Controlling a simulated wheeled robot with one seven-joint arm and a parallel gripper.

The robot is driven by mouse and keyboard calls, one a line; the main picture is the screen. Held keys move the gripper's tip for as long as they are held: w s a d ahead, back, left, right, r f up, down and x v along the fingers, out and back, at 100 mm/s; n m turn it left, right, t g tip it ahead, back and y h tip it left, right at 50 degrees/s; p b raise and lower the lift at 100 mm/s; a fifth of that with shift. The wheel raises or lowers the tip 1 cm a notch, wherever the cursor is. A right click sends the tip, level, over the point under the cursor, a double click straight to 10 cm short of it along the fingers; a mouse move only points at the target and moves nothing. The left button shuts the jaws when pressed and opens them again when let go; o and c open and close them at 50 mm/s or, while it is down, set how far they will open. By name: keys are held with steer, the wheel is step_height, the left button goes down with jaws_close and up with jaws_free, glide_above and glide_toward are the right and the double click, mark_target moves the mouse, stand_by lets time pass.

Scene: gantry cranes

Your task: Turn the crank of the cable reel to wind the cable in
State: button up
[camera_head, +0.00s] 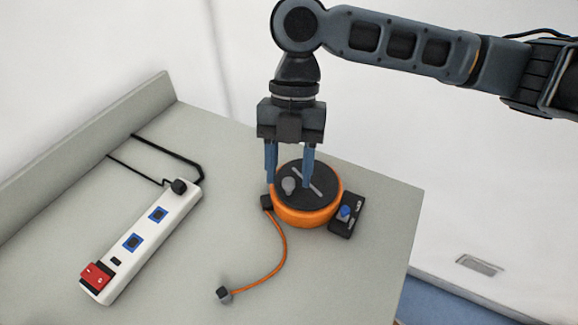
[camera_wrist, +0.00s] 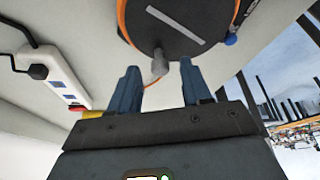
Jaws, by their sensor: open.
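The cable reel (camera_head: 303,214) is a round orange drum with a dark top disc, standing on the grey table. Its crank knob (camera_head: 288,185) is a small grey peg on the disc, beside a pale bar (camera_head: 308,181). The orange cable (camera_head: 283,255) runs out over the table to a dark plug (camera_head: 223,294). My gripper (camera_head: 288,184) points down over the reel with its blue fingers apart. In the wrist view the knob (camera_wrist: 159,65) shows between the open fingertips (camera_wrist: 160,72), with no visible contact.
A white power strip (camera_head: 150,240) with a red switch (camera_head: 95,276) lies at the left with a black cord. A small black box with a blue knob (camera_head: 346,212) sits right against the reel. A raised ledge (camera_head: 90,143) bounds the table's left side. The front middle is mostly clear.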

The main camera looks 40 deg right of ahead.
steer(key=shift+s+f, duration=0.1)
steer(key=shift+f, duration=0.2)
jaws_close()
